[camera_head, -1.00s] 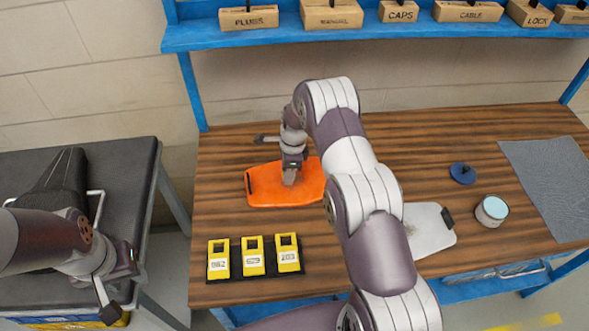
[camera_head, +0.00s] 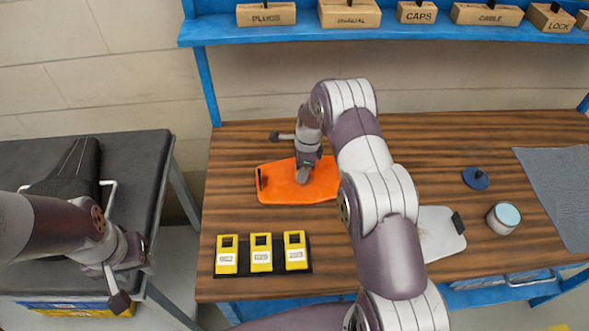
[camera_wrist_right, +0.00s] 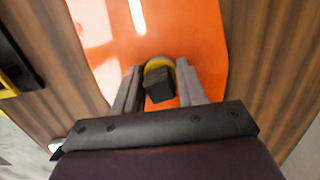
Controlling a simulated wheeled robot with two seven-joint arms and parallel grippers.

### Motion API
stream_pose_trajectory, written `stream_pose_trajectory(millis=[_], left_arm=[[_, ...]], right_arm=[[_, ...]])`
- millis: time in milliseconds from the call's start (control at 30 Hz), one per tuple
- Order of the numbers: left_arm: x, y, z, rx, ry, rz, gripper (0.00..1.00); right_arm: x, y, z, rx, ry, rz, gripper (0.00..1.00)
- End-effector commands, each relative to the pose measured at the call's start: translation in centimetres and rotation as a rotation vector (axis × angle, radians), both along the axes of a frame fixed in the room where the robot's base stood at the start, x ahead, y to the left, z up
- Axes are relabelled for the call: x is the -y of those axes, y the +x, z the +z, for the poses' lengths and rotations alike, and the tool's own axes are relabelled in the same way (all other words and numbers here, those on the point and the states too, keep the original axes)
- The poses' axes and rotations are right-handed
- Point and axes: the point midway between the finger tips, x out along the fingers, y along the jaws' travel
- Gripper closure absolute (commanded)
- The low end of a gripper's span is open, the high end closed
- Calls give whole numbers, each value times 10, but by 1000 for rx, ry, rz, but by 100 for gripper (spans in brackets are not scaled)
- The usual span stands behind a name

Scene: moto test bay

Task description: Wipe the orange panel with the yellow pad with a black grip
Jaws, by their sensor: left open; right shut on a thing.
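The orange panel (camera_head: 330,184) lies flat on the wooden bench, left of its middle. The right gripper (camera_head: 303,176) is low over the panel's middle. In the right wrist view the right gripper (camera_wrist_right: 160,88) is shut on the black grip of the yellow pad (camera_wrist_right: 157,64). The pad's yellow edge shows against the orange surface (camera_wrist_right: 190,35); whether it presses on the panel I cannot tell. In the head view the pad is hidden by the gripper. The left gripper (camera_head: 128,282) is open and empty, beside the black bench at the left.
Three yellow devices (camera_head: 261,252) stand on a black strip at the bench front. A grey-white panel (camera_head: 436,236), a blue disc with a knob (camera_head: 476,178), a round tin (camera_head: 503,218) and a grey mat (camera_head: 560,185) lie to the right. A blue shelf (camera_head: 400,32) with labelled boxes runs above.

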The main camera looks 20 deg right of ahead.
Motion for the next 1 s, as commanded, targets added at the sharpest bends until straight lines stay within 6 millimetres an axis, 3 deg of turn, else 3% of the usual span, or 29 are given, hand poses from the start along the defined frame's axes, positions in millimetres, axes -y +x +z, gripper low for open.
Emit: stream_pose_trajectory(millis=[400, 667, 1000], left_arm=[[0, 0, -1, 0, 0, 0, 57], [0, 0, 7, 0, 0, 0, 57], [0, 0, 10, 0, 0, 0, 57]], right_arm=[[35, -8, -1, -1, 0, 1, 84], [30, -17, 0, -1, 0, 1, 84], [-4, -11, 2, 0, 0, 2, 84]])
